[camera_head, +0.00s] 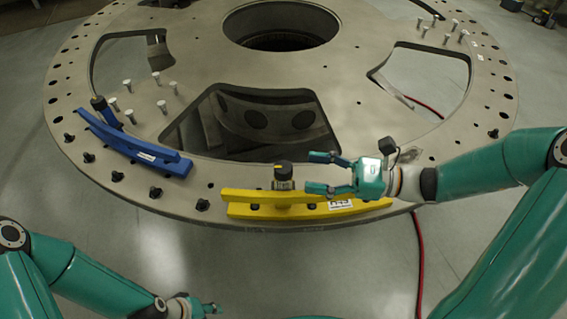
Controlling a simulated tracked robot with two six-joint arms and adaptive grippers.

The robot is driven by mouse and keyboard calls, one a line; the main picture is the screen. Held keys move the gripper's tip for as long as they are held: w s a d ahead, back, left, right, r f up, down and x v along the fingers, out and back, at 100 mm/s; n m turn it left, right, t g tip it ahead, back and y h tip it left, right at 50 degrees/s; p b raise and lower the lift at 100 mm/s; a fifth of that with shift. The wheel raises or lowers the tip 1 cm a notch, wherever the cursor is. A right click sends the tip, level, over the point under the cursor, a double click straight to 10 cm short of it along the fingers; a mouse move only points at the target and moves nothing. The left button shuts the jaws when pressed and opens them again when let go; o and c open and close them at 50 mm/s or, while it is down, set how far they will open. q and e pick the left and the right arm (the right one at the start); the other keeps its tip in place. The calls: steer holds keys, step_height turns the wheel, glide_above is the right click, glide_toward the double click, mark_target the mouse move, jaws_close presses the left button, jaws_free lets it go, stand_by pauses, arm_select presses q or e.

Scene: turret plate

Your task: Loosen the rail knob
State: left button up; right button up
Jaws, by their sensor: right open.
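A yellow rail (245,207) with a white label lies along the front rim of the turret plate (340,30). A black-topped knob (283,172) stands upright at the yellow rail's middle. A blue rail (125,144) lies on the rim at left, with its own dark knob (99,104). My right gripper (320,172) is open, its fingers pointing left toward the yellow rail's knob. It is just right of that knob, apparently apart from it, and above the rail's right part. My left gripper (212,308) shows at the bottom edge, away from the plate; its opening is unclear.
Several upright bolts (161,106) stand on the plate at left, and more at the upper right. The plate has large cutouts and a round central hole (280,40). A red cable (419,255) runs along the floor at right. The grey floor in front is clear.

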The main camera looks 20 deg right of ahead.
mark_target(284, 166)
steer(key=x, duration=0.6)
steer(key=shift+w+a+p, duration=0.15)
steer(key=shift+a+p, duration=0.25)
steer(key=c, duration=1.2)
steer(key=shift+o, duration=0.2)
